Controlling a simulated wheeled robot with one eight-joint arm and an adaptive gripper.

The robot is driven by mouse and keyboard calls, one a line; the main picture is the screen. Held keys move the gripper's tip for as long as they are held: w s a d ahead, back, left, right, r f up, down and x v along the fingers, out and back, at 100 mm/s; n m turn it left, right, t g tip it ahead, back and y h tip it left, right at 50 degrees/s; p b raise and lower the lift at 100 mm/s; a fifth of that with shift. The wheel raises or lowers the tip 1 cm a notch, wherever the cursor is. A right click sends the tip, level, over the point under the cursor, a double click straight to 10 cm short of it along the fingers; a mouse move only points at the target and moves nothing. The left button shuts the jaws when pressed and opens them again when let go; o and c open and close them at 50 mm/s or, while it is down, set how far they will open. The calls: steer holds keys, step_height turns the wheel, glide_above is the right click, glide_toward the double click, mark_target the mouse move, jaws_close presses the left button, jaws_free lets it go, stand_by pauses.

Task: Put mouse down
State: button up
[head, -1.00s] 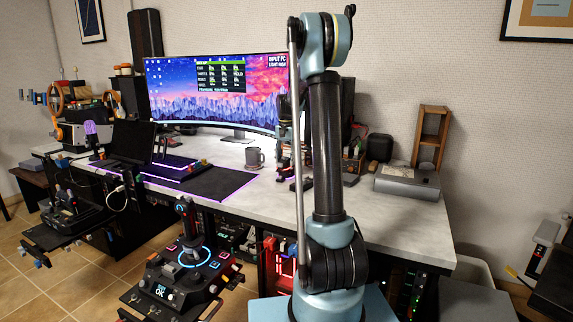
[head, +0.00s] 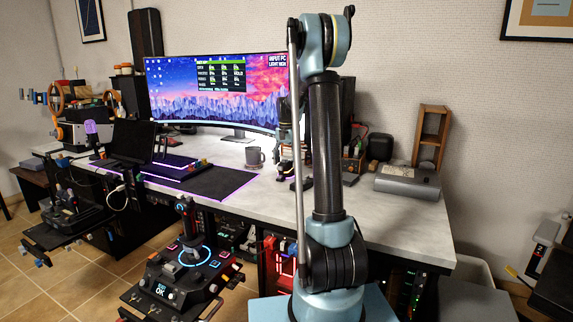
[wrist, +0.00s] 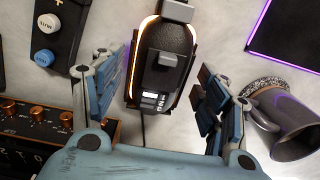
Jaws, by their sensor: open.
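The mouse, as I take it, is the dark rounded device (wrist: 165,62) in the wrist view, with a textured black top, glowing orange edges and a small lit display. It is over the pale marble desk top (wrist: 215,30). My gripper (wrist: 165,75) is open, with one blue-padded finger on each side of it. A gap shows on both sides. In the head view my gripper (head: 287,150) is low over the desk beside the monitor, partly hidden behind my own arm. The mouse cannot be made out clearly there.
A grey mug (head: 254,157) stands close left of my gripper and shows at the right in the wrist view (wrist: 298,128). A black mat (head: 215,182) with a purple-lit edge lies further left. A knobbed panel (wrist: 50,135) is close by. The front right desk (head: 400,225) is clear.

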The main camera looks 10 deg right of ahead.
step_height(320, 180, up, 12)
steer(key=shift+f, duration=0.15)
stand_by(0.3)
